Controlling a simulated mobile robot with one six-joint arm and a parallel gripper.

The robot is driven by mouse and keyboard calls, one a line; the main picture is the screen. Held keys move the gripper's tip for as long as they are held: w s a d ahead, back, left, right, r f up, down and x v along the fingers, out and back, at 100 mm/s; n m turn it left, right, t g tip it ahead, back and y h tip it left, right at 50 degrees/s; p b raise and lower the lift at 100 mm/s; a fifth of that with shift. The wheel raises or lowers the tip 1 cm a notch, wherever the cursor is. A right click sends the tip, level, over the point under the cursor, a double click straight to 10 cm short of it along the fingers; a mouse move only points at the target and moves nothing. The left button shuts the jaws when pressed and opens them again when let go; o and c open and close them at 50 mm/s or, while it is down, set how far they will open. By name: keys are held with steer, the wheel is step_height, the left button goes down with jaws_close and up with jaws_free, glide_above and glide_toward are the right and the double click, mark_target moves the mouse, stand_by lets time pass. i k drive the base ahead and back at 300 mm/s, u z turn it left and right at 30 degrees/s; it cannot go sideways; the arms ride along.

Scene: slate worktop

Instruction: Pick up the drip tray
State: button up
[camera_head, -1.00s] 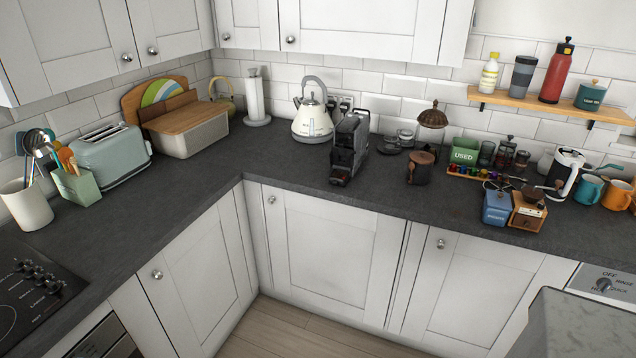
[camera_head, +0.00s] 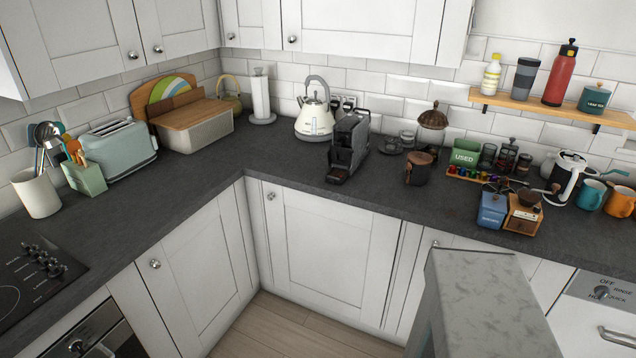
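The black coffee machine (camera_head: 350,140) stands on the dark worktop, right of the cream kettle. Its drip tray (camera_head: 338,175) is the low dark part at the foot of its front, facing the worktop's front edge. The tray is small and dark here, and I cannot make out its exact edges or whether anything lies on it. My gripper is not in view, so nothing of mine is seen near the tray.
The kettle (camera_head: 314,120) stands left of the machine and a dark canister (camera_head: 419,168) right of it. Worktop before the machine is clear. An unidentified grey shape hides lower-right cabinets.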

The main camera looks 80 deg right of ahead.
mark_target(337, 175)
steer(key=u, duration=0.45)
steer(key=k, duration=1.75)
steer(key=z, duration=0.45)
steer(key=i, duration=0.75)
